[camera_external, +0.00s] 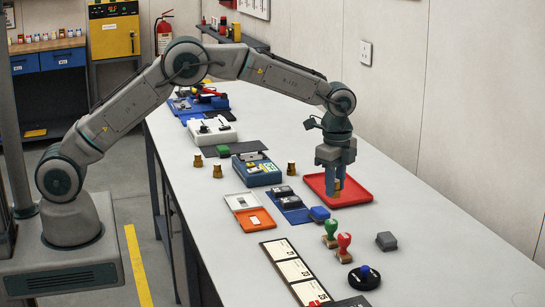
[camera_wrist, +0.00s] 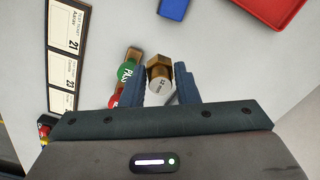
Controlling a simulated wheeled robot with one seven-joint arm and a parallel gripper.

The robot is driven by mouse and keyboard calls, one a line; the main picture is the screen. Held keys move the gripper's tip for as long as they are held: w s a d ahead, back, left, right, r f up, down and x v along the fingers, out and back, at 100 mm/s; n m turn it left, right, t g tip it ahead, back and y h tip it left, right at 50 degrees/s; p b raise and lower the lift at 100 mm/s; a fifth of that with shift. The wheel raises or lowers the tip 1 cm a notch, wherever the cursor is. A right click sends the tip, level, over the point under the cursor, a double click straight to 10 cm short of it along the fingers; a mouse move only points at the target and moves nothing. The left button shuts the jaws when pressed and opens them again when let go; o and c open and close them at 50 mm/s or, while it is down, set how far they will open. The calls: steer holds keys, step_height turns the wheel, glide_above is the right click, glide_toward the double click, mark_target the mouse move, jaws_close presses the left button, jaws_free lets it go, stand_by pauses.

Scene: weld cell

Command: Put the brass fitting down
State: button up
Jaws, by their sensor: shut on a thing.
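My gripper (camera_external: 336,184) is shut on a brass fitting (camera_wrist: 159,68), which has a hex top and a pale labelled end. In the wrist view the fitting sits between the two blue fingertips (camera_wrist: 164,85). In the external view it is a small brown patch (camera_external: 337,188) between the fingers, seen against the red tray (camera_external: 359,198). The wrist view shows the tray (camera_wrist: 250,17) at the upper right, apart from the fitting. The fitting's height above the table is hard to tell. Three similar brass pieces stand on the table, one of them right of the blue box (camera_external: 291,168).
A green stamp (camera_external: 330,228) and a red stamp (camera_external: 344,243) stand in front of the tray, near a grey block (camera_external: 386,241) and a black round base (camera_external: 364,278). The table's right side is clear.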

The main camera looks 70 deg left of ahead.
steer(key=shift+w+d, duration=0.1)
steer(key=shift+w, duration=0.05)
step_height(320, 180, down, 9)
steer(key=p, duration=0.2)
steer(key=shift+p, duration=0.3)
steer(key=shift+f, duration=0.35)
steer(key=shift+f, duration=0.1)
steer(key=shift+f, duration=0.15)
steer(key=o, duration=1)
